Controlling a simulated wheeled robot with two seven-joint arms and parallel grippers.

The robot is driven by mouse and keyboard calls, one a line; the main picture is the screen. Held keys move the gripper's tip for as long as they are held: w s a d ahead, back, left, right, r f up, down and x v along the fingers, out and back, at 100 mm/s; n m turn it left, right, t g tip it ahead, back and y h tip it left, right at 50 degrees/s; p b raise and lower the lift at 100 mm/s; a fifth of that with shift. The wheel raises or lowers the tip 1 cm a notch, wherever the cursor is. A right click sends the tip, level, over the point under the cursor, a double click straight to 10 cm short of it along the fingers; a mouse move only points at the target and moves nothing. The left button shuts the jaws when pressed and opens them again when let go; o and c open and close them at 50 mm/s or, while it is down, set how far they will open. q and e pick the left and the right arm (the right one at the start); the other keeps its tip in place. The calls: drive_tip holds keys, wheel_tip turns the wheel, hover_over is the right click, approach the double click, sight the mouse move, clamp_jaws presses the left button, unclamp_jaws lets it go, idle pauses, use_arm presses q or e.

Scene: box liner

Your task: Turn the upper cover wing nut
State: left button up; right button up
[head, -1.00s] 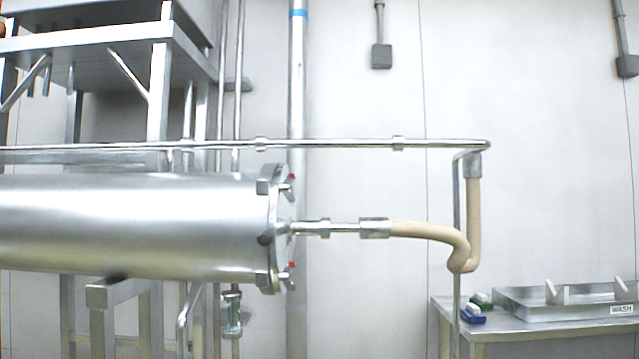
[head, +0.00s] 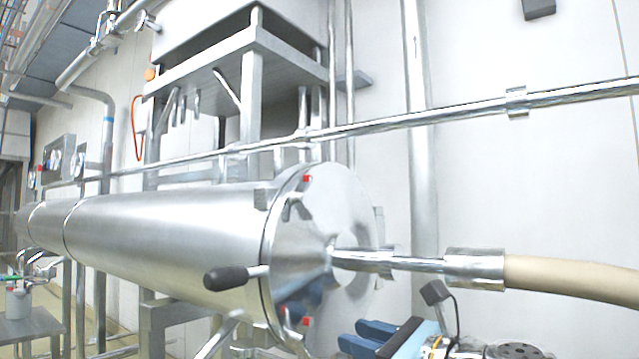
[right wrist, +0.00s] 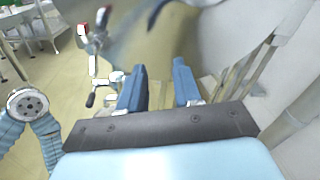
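A steel cylinder (head: 160,230) lies level and ends in a round, shiny cover (head: 345,205). The upper cover wing nut (head: 297,207) sits on the cover's upper left rim, below a red mark. A lower wing nut (head: 298,340) sits near the bottom rim with another red mark. My right gripper (head: 350,333) is below and right of the lower nut, apart from the upper one. Its two blue fingers are spread and empty in the right wrist view (right wrist: 162,78). Metal fittings with red marks (right wrist: 95,40) show there at upper left. My left gripper is not visible.
A black-handled lever (head: 228,277) sticks out left of the cover. A steel pipe leads from the cover's centre to a beige hose (head: 570,280), above my right gripper. A long rail (head: 430,115) runs above the cylinder. The wall side at right is mostly clear.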

sight(313, 184)
drive_tip(key=s+d+r+m+y, duration=0.1)
drive_tip(key=s+d+r+y, duration=0.15)
drive_tip(key=s+r, duration=0.45)
drive_tip(key=s+d+r+y, duration=0.1)
drive_tip(key=s+r+y, duration=0.25)
drive_tip(key=r, duration=0.65)
drive_tip(key=shift+h, duration=0.3)
drive_tip(key=p+x, duration=0.1)
drive_tip(key=x, duration=0.3)
drive_tip(key=p+x, duration=0.1)
drive_tip(key=x, duration=0.3)
drive_tip(key=p+x, duration=0.1)
drive_tip(key=x, duration=0.3)
drive_tip(key=shift+s+a+r, duration=0.25)
drive_tip(key=shift+s+r, duration=0.05)
drive_tip(key=shift+s, duration=0.05)
drive_tip(key=shift+w+a+r, duration=0.1)
drive_tip(key=shift+w+a, duration=0.25)
drive_tip(key=shift+a, duration=0.1)
clamp_jaws()
